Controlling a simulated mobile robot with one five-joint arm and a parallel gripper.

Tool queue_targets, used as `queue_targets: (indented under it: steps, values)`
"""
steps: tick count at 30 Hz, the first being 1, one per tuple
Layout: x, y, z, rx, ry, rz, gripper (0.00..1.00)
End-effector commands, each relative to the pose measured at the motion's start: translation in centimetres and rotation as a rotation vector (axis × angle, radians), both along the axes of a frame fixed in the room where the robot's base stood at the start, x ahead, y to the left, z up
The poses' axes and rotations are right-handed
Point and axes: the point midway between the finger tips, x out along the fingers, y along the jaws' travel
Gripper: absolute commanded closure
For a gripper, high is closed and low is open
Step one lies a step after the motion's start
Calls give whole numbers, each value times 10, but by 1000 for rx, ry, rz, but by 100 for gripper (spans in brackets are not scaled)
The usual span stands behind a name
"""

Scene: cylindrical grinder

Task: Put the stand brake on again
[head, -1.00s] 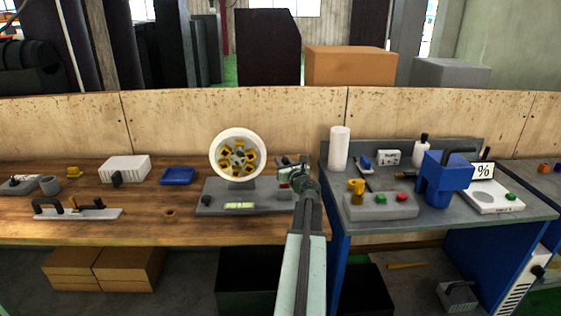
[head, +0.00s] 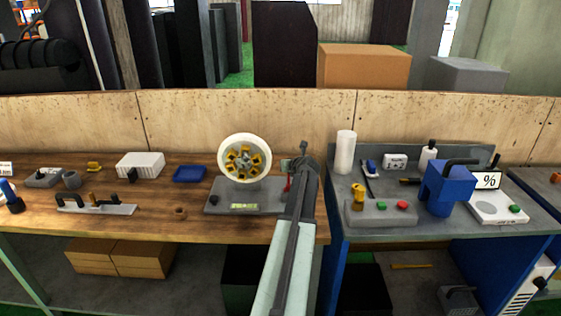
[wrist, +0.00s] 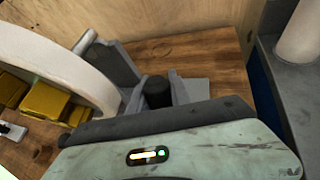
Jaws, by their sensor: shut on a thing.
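The stand (head: 220,196) has a dark grey base on the wooden bench. A white ring wheel (head: 233,142) with yellow blocks inside stands upright on it. A small red part (head: 287,183), perhaps the brake lever, shows at the stand's right side, partly behind my arm. My gripper (head: 302,160) is at the right of the wheel. In the wrist view the wheel (wrist: 50,60) is at the left, and a black knob (wrist: 157,90) sits between the grey jaws of my gripper (wrist: 157,82). The jaws are shut on it. What lies below the knob is hidden.
A blue tray (head: 189,174) and a white box (head: 140,165) lie left of the stand. A grey side table to the right holds a white cylinder (head: 346,151), a button box (head: 380,213) and a blue device (head: 446,190). A wooden panel rises behind the bench.

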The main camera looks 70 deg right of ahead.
Motion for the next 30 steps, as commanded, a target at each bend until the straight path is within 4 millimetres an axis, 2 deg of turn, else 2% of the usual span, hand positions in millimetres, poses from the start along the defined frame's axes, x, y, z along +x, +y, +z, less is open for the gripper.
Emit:
queue_targets:
  steps: [11, 12, 13, 14, 24, 30]
  values:
    - [-9, -5, 0, 10, -7, -9, 100]
    - [-9, -6, 0, 10, -6, -9, 65]
    - [-10, -6, 0, 10, -5, -10, 57]
    - [-11, -6, 0, 10, -5, -10, 54]
    - [-15, -5, 1, 9, -3, -14, 54]
    - [-29, 14, 16, 8, -3, -15, 54]
